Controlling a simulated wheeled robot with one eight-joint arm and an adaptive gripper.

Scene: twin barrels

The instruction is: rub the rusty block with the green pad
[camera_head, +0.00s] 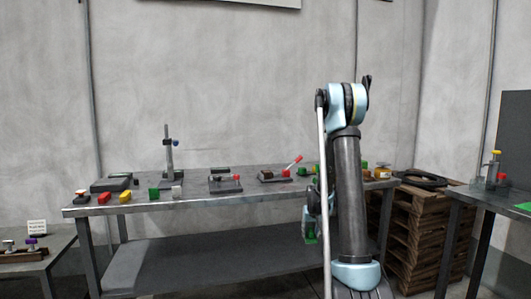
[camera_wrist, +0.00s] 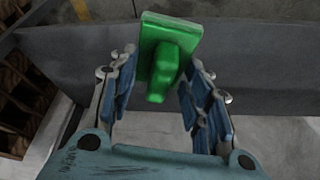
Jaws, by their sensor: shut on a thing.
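The green pad (camera_wrist: 182,32) is a flat bright green plate with a raised green grip. In the wrist view it sits between the two blue-padded fingers of my gripper (camera_wrist: 160,65), which is shut on it. In the head view the green pad (camera_head: 310,238) hangs below my gripper (camera_head: 313,218), in front of the workbench and lower than its top. My arm hides part of the bench behind. I cannot tell with certainty which item is the rusty block; a small brownish piece (camera_head: 81,197) lies at the bench's left end.
The metal workbench (camera_head: 200,205) carries several small coloured blocks, a stand (camera_head: 168,150) and clamps with red handles (camera_head: 292,164). Wooden pallets (camera_head: 415,225) are stacked at the right, beside another table (camera_head: 480,193). A low table (camera_head: 40,262) stands at the left.

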